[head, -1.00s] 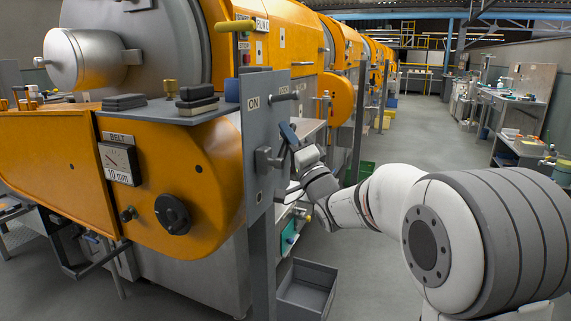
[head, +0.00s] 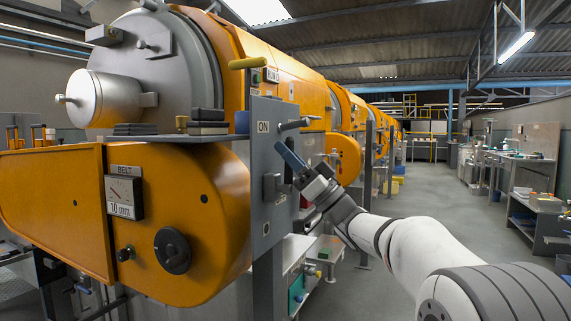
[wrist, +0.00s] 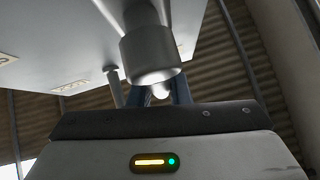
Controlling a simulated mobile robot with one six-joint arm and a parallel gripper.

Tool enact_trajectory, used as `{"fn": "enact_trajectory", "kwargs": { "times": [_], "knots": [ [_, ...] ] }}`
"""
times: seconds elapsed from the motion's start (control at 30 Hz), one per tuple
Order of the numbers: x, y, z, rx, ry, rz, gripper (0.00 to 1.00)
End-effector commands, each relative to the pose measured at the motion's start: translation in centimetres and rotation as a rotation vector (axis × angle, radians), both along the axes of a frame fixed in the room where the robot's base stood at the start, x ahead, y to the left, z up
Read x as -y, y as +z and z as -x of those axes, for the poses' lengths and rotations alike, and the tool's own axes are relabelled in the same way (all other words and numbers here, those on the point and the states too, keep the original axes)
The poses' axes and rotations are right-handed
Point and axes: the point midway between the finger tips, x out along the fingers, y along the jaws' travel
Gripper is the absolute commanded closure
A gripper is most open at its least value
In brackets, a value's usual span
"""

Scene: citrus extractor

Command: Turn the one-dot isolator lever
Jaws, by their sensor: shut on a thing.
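A grey upright panel (head: 268,215) with an ON label stands at the end of the orange machine. An upper lever (head: 294,125) sticks out near its top, and a grey block-shaped fitting (head: 271,187) sits lower on it. My gripper (head: 289,156) is at the panel's right side, between these two, its dark blue fingers slanting up. In the wrist view, the fingers of my gripper (wrist: 159,92) are shut on a lever handle whose round metal collar (wrist: 150,52) shows in front of them. Dot marks are too small or hidden, so I cannot tell which lever this is.
The orange machine (head: 200,205) with its belt gauge (head: 124,196) fills the left. A grey shelf (head: 160,137) carrying dark blocks (head: 207,121) joins the panel. An open aisle (head: 420,205) lies to the right, with workbenches (head: 540,215) beyond.

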Motion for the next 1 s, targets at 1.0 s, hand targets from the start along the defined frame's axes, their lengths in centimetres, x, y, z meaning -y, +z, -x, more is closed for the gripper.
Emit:
{"fn": "enact_trajectory", "kwargs": {
  "times": [1.0],
  "knots": [
    [-0.11,-0.37,0.3,0.067,-0.003,0.03,0.61]
  ]
}}
